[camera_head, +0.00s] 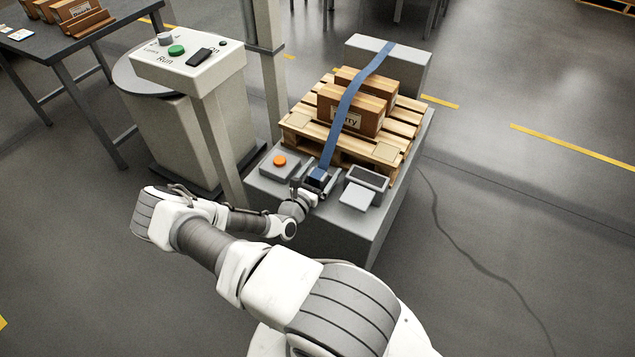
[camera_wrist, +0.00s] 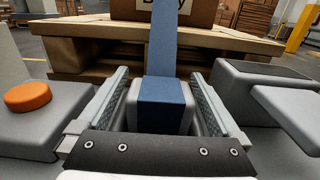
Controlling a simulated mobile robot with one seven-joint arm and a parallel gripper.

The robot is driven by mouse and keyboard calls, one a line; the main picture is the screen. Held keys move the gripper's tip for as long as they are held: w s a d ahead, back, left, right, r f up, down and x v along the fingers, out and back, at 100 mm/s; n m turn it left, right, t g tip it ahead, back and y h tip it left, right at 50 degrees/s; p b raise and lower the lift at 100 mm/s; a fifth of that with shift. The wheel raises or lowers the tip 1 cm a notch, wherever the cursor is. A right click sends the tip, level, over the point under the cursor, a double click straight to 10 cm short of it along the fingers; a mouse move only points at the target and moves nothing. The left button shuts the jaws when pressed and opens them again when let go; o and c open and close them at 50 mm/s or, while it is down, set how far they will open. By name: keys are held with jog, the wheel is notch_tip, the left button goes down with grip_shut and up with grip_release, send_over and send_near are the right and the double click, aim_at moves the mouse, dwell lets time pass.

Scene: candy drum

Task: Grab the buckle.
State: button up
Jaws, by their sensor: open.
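The buckle (camera_wrist: 164,118) is a small grey block with the blue strap (camera_wrist: 162,50) over its top and front. It also shows, small, in the head view (camera_head: 318,175) at the near end of the grey platform. My gripper (camera_wrist: 160,77) is open, with one finger on each side of the buckle. A narrow gap shows at the left finger; the right finger is very close, and I cannot tell if it touches. In the head view my gripper (camera_head: 315,183) is low over the platform's near edge. The buckle's lower part is hidden behind the gripper's dark front plate.
An orange button (camera_head: 279,160) on a grey box stands left of the buckle. A grey unit with a dark screen (camera_head: 367,178) stands close on its right. Behind is a wooden pallet (camera_head: 387,152) with strapped cartons (camera_head: 358,112). A control post (camera_head: 187,68) rises at left.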

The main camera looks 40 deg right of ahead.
jog(key=shift+r, duration=0.1)
jog(key=c, duration=1.5)
